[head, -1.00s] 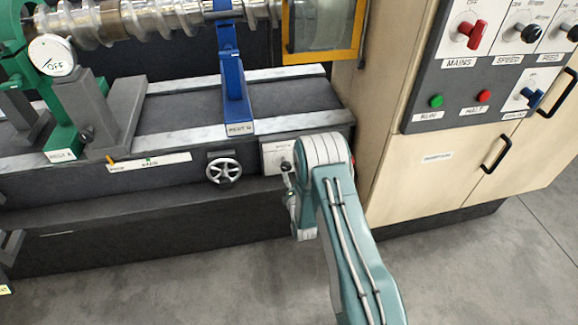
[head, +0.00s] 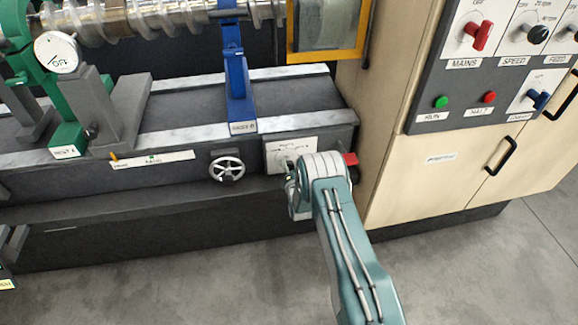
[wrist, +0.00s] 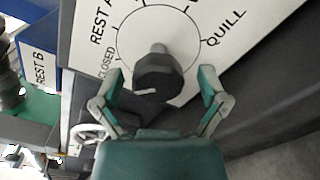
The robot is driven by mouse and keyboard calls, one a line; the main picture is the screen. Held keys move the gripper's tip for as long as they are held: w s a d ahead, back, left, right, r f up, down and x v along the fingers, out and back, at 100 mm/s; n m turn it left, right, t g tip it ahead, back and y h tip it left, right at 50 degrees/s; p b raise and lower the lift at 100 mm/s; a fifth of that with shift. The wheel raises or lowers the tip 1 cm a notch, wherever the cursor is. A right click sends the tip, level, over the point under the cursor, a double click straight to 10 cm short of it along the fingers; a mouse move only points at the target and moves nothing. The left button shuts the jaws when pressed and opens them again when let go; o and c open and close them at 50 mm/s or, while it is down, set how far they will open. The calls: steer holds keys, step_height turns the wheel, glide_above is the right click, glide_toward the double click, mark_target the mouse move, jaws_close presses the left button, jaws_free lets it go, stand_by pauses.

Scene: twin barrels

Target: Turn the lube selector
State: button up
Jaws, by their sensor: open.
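The lube selector is a dark round knob (wrist: 158,76) on a white plate marked CLOSED, REST A and QUILL. A short white mark on the knob's rim faces the lower left in the wrist view. The plate also shows in the head view (head: 291,148), on the front of the machine bed. My gripper (wrist: 160,84) is open, with one finger to the left of the knob and one to the right. Neither finger clearly touches it. In the head view my arm hides the knob and most of my gripper.
A spoked handwheel (head: 227,168) sits left of the plate. A red part (head: 350,159) shows just right of my arm. The wooden cabinet (head: 400,195) with the control panel (head: 480,95) stands at the right. Open floor lies in front.

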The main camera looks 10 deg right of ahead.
steer(key=shift+w, duration=0.25)
steer(key=c, duration=1.1)
steer(key=shift+c, duration=0.3)
